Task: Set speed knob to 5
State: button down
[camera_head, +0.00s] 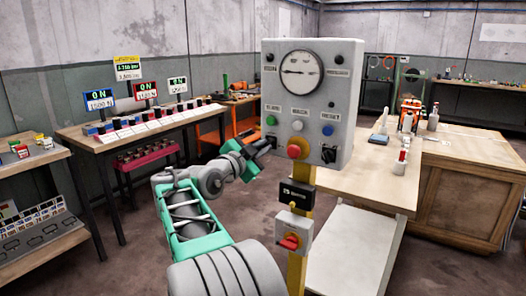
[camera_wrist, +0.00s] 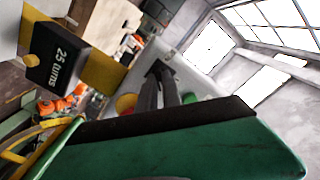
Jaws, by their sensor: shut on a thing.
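A grey control box (camera_head: 313,75) stands on a yellow post. Its front has a round gauge (camera_head: 299,72), a row of green, white and blue buttons, and a red knob on a yellow base (camera_head: 298,148). A black knob (camera_head: 328,155) sits at its lower right, clear of my arm. My gripper (camera_head: 268,143) is at the box's lower left, its dark fingers shut on what looks like the matching black knob there, mostly hidden by them. In the wrist view, the fingers (camera_wrist: 160,75) reach the pale panel. The knob's setting cannot be read.
A wooden bench (camera_head: 350,175) stands close behind on the right. A table with lit displays (camera_head: 100,99) stands left.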

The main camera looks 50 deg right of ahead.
jog(key=n+p, duration=0.1)
jog(key=n, duration=0.6)
jog(key=shift+r+p, duration=0.1)
jog(key=shift+p, duration=0.2)
jog(key=n+p, duration=0.2)
jog(key=n, duration=0.2)
jog(key=n+p, duration=0.2)
jog(key=n, duration=0.1)
jog(key=shift+r+n+p, duration=0.1)
jog(key=shift+n+p, duration=0.2)
jog(key=shift+p, duration=0.1)
jog(key=n+p, duration=0.3)
jog(key=shift+n, duration=0.3)
jog(key=n+p, duration=0.3)
jog(key=p, duration=0.1)
jog(key=shift+r+n, duration=0.1)
jog(key=shift+n, duration=0.3)
jog(key=n+p, duration=0.4)
jog(key=p, duration=0.1)
jog(key=shift+n, duration=0.3)
jog(key=shift+f+n+p, duration=0.2)
jog(key=shift+n+p, duration=0.5)
jog(key=shift+p, duration=0.05)
